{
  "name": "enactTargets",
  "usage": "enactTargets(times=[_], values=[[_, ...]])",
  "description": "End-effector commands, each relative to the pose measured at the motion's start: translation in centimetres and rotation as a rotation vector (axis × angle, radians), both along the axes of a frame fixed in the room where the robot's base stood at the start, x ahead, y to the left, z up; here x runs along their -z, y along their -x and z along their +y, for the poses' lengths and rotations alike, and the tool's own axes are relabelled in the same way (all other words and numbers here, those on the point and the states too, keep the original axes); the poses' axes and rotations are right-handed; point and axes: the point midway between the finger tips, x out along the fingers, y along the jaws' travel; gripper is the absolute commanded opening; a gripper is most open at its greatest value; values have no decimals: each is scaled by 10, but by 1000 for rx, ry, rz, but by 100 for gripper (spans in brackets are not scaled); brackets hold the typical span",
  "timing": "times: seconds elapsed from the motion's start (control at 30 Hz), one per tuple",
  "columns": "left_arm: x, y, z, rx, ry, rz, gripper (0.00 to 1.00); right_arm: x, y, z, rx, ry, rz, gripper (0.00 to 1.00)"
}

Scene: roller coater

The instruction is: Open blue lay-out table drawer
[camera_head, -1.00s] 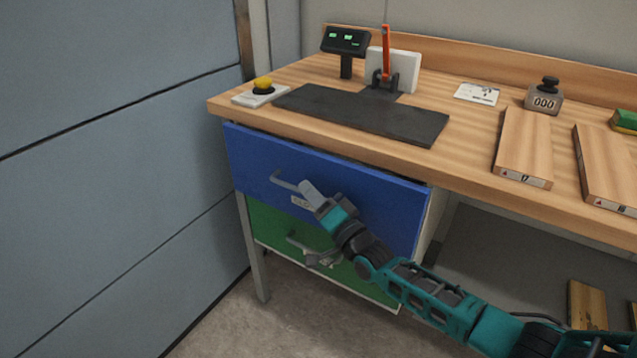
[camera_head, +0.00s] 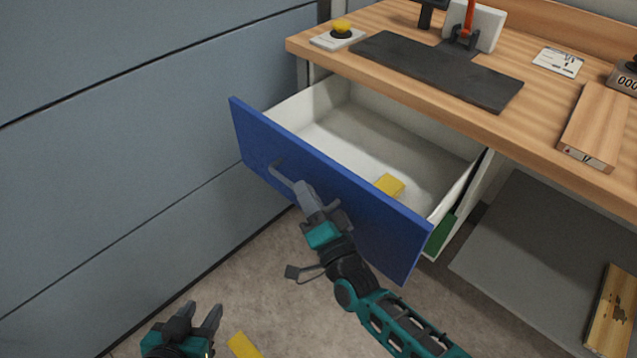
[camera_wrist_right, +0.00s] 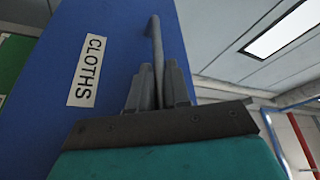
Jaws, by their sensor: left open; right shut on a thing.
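The blue drawer (camera_head: 375,222) of the lay-out table (camera_head: 470,112) stands pulled well out, and its white inside shows. A yellow thing (camera_head: 389,186) lies in it near the front. My right gripper (camera_head: 303,190) is shut on the drawer's grey bar handle (camera_head: 283,172). The right wrist view shows the handle (camera_wrist_right: 157,45) between the fingers (camera_wrist_right: 160,88), beside a label reading CLOTHS (camera_wrist_right: 87,70) on the blue front. My left gripper (camera_head: 196,318) is open and empty, low at the bottom left, apart from the drawer.
A green drawer (camera_head: 440,235) is mostly hidden below the blue one. A grey-blue wall (camera_head: 130,130) stands close on the left.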

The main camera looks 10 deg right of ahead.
Motion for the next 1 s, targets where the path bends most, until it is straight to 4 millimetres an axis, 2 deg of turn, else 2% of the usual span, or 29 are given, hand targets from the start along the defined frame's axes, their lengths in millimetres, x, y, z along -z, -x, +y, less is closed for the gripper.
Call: enactTargets(times=[0.53,0.57,0.6,0.87,1.0], values=[[0,0,-2,3,1,-2,43,1,4,4,1,0,1,0],[-1,0,-2,3,1,-2,43,1,4,4,1,0,1,20],[-1,0,-2,3,1,-2,43,1,4,4,1,0,1,23],[-1,0,-2,3,3,-1,43,1,5,4,1,0,1,23],[-2,-1,-3,2,4,-1,43,4,17,-1,0,2,3,23]])
